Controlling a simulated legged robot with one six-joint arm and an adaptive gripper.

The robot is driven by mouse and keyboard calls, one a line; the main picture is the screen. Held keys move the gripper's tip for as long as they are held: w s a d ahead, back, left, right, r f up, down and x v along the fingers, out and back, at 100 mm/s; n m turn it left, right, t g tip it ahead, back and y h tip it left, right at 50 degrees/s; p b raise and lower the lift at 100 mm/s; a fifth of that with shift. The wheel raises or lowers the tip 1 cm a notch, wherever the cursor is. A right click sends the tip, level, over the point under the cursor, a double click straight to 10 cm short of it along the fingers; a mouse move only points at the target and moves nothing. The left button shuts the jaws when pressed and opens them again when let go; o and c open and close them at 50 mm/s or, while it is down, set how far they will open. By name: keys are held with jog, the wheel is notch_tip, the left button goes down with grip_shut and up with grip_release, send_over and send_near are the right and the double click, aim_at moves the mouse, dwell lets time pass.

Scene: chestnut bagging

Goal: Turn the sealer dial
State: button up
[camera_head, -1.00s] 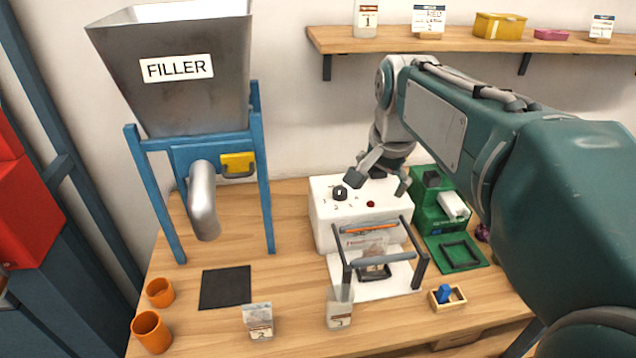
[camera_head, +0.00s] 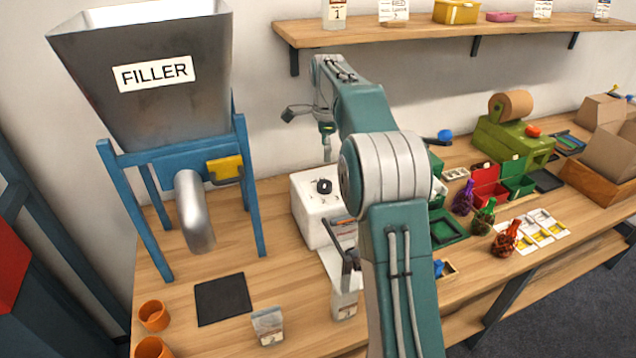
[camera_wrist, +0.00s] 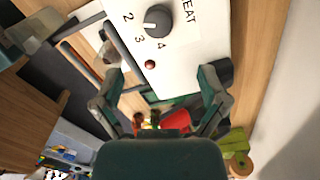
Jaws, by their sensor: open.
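The sealer is a white box (camera_head: 308,226) on the table, partly hidden by my arm. Its dark round dial (camera_head: 324,186) is on top. In the wrist view the dial (camera_wrist: 158,19) lies at the top of the picture, with printed numbers and part of the word HEAT on the white panel (camera_wrist: 200,62). A pale mark on the dial faces the 2 and 3 side; I cannot tell the exact setting. My gripper (camera_head: 308,128) is open and empty, in the air above the sealer and apart from the dial. Its spread fingers also show in the wrist view (camera_wrist: 162,92).
The filler (camera_head: 150,70) stands on a blue frame at the left. A sealing bar (camera_head: 340,238) and a pouch (camera_head: 344,300) are in front of the sealer. A wall shelf (camera_head: 400,38) is behind.

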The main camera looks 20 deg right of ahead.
aim_at(324, 183)
jog(key=f, duration=0.9)
jog(key=shift+a+f, duration=0.2)
jog(key=shift+a, duration=0.2)
jog(key=shift+f, duration=0.25)
jog(key=shift+d+f, duration=0.2)
jog(key=shift+d, duration=0.1)
jog(key=shift+a, duration=0.1)
jog(key=c, duration=1.1)
